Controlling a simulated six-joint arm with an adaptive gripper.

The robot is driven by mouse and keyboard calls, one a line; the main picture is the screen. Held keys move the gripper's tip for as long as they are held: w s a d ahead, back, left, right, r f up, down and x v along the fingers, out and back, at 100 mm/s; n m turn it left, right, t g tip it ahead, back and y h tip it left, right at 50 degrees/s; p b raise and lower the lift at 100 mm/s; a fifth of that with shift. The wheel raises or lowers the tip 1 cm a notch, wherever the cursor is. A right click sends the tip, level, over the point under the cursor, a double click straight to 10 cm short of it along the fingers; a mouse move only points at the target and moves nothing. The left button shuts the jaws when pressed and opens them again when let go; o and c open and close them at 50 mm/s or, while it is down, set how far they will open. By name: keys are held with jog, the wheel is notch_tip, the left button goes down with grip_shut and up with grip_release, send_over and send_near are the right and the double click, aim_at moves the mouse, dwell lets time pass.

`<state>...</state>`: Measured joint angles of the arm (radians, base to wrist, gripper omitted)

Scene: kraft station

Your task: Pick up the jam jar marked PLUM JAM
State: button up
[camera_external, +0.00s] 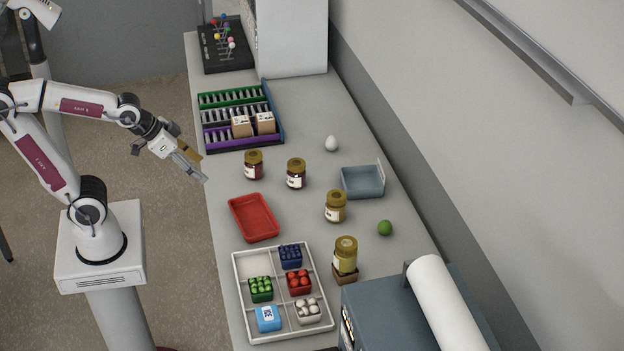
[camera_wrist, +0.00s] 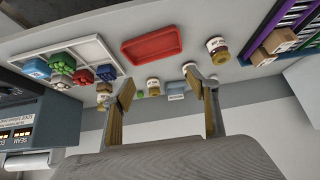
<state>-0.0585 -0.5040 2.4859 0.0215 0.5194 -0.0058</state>
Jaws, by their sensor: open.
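Several jam jars with gold lids stand on the bench in the outside view; their labels are too small to read. A dark reddish jar (camera_external: 253,164) is nearest my gripper. A second dark jar (camera_external: 296,173) stands to its right, an amber jar (camera_external: 335,206) stands lower right, and a yellowish jar (camera_external: 345,256) sits on a small brown block. Which one is marked PLUM JAM I cannot tell. My gripper (camera_external: 194,166) is open and empty, left of the jars near the bench's left edge. In the wrist view its fingers (camera_wrist: 162,84) are spread apart, with a jar (camera_wrist: 217,47) beyond them.
A red tray (camera_external: 233,212) lies below the nearest jar. A divided white tray (camera_external: 238,270) holds small coloured boxes. A rack (camera_external: 215,100) with two boxes, a blue-grey bin (camera_external: 362,184), a white egg-like object (camera_external: 331,143) and a green ball (camera_external: 385,228) are also on the bench.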

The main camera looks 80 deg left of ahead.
jog(key=w+a+f+t+y, duration=0.1)
jog(key=w+a+f, duration=0.15)
jog(key=w, duration=0.45)
jog(key=w+a+f+t, duration=0.2)
jog(key=w+a, duration=0.1)
jog(key=w, duration=0.4)
jog(key=n+t+y, duration=0.1)
jog(key=t, duration=0.2)
send_near(296, 163)
jog(key=w, duration=0.1)
jog(key=shift+w+a+f+n, duration=0.15)
jog(key=shift+w+a+f, duration=0.15)
jog(key=shift+f, duration=0.2)
jog(key=shift+w+a+f+n, duration=0.15)
jog(key=shift+w+a+f, duration=0.1)
jog(key=shift+f, duration=0.2)
jog(key=shift+x, duration=1.3)
jog(key=shift+d+x, duration=0.15)
jog(key=shift+x, duration=1.15)
jog(key=shift+d+x, duration=0.1)
jog(key=shift+x, duration=1.2)
jog(key=shift+c, duration=0.4)
